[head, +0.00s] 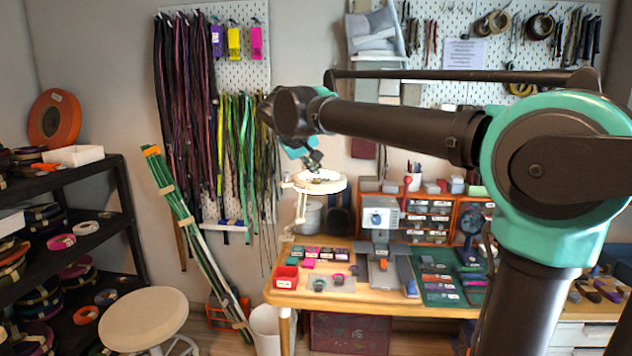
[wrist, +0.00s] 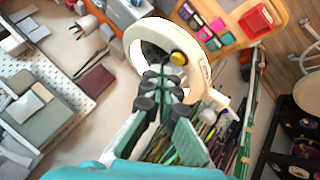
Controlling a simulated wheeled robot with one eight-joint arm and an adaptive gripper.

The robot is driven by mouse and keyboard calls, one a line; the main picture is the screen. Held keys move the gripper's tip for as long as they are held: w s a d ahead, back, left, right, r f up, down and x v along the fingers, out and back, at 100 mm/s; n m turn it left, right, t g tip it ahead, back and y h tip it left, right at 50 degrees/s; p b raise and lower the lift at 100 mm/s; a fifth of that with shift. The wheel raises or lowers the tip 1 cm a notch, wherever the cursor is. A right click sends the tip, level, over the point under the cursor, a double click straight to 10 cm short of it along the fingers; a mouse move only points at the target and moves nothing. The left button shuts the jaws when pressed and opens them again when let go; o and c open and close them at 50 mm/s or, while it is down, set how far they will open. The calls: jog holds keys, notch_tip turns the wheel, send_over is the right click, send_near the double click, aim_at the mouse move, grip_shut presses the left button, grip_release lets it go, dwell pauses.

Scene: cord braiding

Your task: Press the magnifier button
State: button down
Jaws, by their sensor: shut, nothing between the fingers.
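The magnifier (head: 338,184) is a white ring on a jointed white arm, over the left side of the workbench. In the wrist view its white ring (wrist: 135,42) fills the upper middle. A round yellow button (wrist: 179,58) sits on the ring's right part. My gripper (wrist: 164,76) is shut and empty, its fingertips in front of the ring, just left of and below the button in the picture. Whether they touch the ring cannot be told. In the head view my gripper (head: 315,163) is just above the ring, and the button cannot be made out.
The wooden workbench (head: 300,297) holds a red bin (head: 285,277), coloured small boxes, a grey machine (head: 380,222) and orange drawers (head: 432,208). A round stool (head: 143,318) and black shelves stand at left. Hanging cords and green tubes line the wall.

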aim_at(314, 183)
jog(key=shift+f, duration=0.15)
jog(key=shift+f, duration=0.25)
jog(key=shift+f, duration=0.35)
dwell(0.9)
jog(key=shift+r, duration=0.8)
jog(key=shift+r, duration=2.5)
jog(key=shift+s, duration=0.1)
